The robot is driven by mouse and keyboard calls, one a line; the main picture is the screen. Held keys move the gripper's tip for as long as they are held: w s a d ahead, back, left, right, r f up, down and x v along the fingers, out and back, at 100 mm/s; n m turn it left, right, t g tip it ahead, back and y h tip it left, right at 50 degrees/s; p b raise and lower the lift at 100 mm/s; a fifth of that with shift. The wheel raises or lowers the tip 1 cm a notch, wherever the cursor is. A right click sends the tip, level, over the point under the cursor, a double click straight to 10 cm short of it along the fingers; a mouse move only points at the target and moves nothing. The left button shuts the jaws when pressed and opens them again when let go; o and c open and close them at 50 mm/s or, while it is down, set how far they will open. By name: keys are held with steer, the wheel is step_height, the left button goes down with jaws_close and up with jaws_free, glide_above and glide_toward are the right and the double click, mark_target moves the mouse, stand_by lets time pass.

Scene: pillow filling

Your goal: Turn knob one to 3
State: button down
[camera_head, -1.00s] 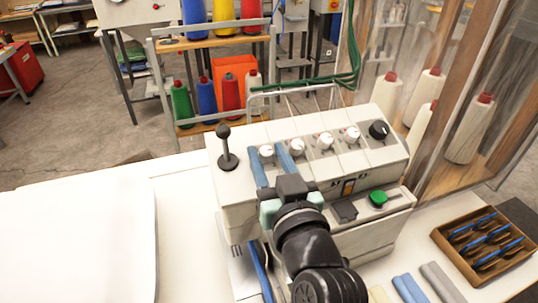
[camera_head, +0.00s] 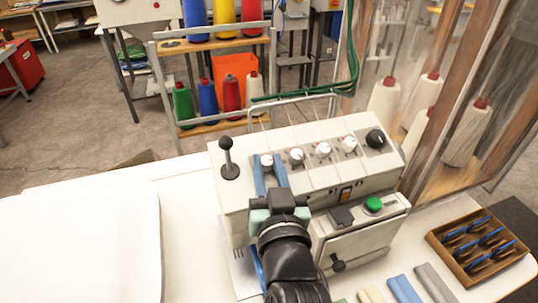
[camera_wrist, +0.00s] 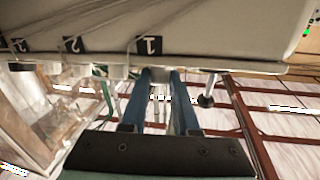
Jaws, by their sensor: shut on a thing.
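Knob one (camera_head: 266,160) is the leftmost white knob on the sloped top of the cream machine (camera_head: 235,205). In the wrist view a black label with a 1 (camera_wrist: 149,45) sits above it. My gripper (camera_head: 268,167) has its two blue fingers on either side of this knob and is shut on it. The wrist view shows the fingers (camera_wrist: 159,78) meeting the panel just under the 1 label. The fingers hide much of the knob, and its pointer setting cannot be read.
More white knobs (camera_head: 323,149) and a black knob (camera_head: 375,138) stand to the right. A black-balled lever (camera_head: 228,158) rises close on the left. A green button (camera_head: 373,205) is on the front. A wooden tray (camera_head: 483,247) is at the right.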

steer(key=shift+a+r+m+h+p, duration=0.1)
steer(key=shift+a+m+h+p, duration=0.1)
steer(key=shift+m+h+p, duration=0.8)
steer(key=shift+a+m+h, duration=0.1)
steer(key=shift+m+h, duration=0.7)
steer(key=shift+h, duration=0.4)
steer(key=m+h+b, duration=0.1)
steer(key=m+g+h+b, duration=0.1)
steer(key=m+h+b, duration=0.1)
steer(key=m+g+h+b, duration=0.1)
steer(key=m+h+b, duration=0.1)
steer(key=shift+w+a+f, duration=0.1)
steer(key=shift+a+f, duration=0.15)
steer(key=shift+a, duration=0.05)
steer(key=shift+r+m+g+h+b, duration=0.2)
steer(key=shift+m+g+h+b, duration=1.1)
steer(key=shift+m+g+h, duration=0.4)
steer(key=c, duration=0.7)
jaws_free()
steer(key=shift+o, duration=0.2)
steer(key=shift+a+r, duration=0.1)
